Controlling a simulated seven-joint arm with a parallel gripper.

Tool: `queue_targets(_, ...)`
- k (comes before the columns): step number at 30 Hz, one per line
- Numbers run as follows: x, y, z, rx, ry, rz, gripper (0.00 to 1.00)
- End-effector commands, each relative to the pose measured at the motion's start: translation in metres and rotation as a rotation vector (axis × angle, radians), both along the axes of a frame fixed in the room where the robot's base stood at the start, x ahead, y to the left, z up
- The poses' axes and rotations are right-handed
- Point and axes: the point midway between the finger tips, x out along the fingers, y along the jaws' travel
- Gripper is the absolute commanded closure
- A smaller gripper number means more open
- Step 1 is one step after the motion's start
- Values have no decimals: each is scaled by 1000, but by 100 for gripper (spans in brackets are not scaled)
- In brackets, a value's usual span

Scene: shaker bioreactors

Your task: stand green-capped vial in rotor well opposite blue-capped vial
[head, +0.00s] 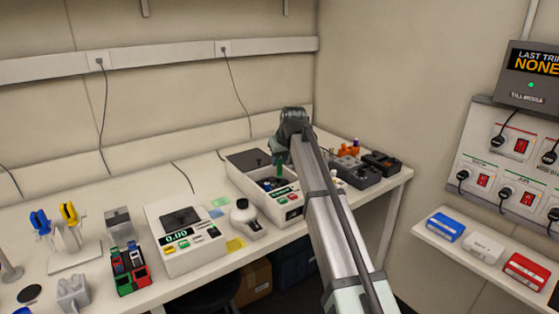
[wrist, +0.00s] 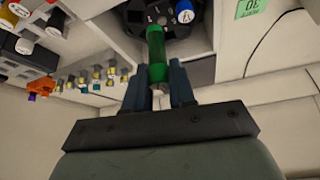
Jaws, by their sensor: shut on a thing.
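The green-capped vial (wrist: 157,50) is held between the two fingers of my gripper (wrist: 158,78) in the wrist view. Its far end points toward the dark rotor (wrist: 135,16). I cannot tell whether that end is inside a well or above it. The blue-capped vial (wrist: 185,11) sits in the rotor, to the right of the held vial in this view. In the head view, my gripper (head: 279,166) is over the open centrifuge (head: 239,179), and my arm hides part of it. The blue cap (head: 267,183) shows small inside the bowl.
Dark devices (head: 354,170) with orange-topped items stand to the right. A coloured rack (head: 130,270) is farther left. The wrist view shows several small vials (wrist: 95,78) at the left.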

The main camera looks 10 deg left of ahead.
Motion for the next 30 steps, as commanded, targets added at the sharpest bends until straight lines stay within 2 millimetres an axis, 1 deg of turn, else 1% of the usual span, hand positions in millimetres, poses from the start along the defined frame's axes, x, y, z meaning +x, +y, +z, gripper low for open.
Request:
queue_targets(5,23,7,-2,1,0,0,93)
queue_targets(12,67,18,-8,2,1,0,93)
queue_targets(14,72,19,-9,3,2,1,93)
queue_targets(16,75,20,-11,3,1,1,93)
queue_targets(23,73,20,-20,3,2,1,93)
queue_targets(30,73,19,-34,3,2,1,93)
